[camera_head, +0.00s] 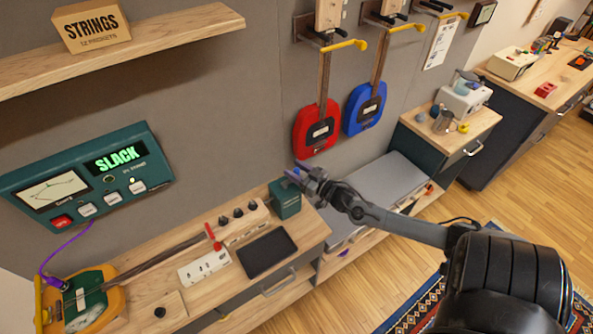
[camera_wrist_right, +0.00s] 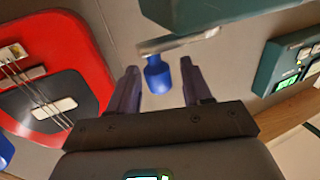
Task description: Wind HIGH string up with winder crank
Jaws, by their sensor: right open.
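My right gripper (camera_head: 297,173) is over the small dark green box (camera_head: 284,198) at the back of the bench. In the right wrist view the gripper (camera_wrist_right: 161,88) is open. A blue knob (camera_wrist_right: 157,77) on a flat metal crank arm (camera_wrist_right: 178,41) shows between its fingertips, with gaps on both sides. The crank arm is beside the green box (camera_wrist_right: 220,12). A yellow and green stringed instrument (camera_head: 90,301) lies on the bench at lower left. The wall unit's display (camera_head: 115,159) reads "SLACK". My left gripper is out of view.
A white block with a red lever (camera_head: 213,237), a row of black knobs (camera_head: 239,219) and a black tray (camera_head: 266,252) occupy the bench. Red (camera_head: 318,127) and blue (camera_head: 364,108) instruments hang on the wall behind. A shelf (camera_head: 130,45) juts out at upper left.

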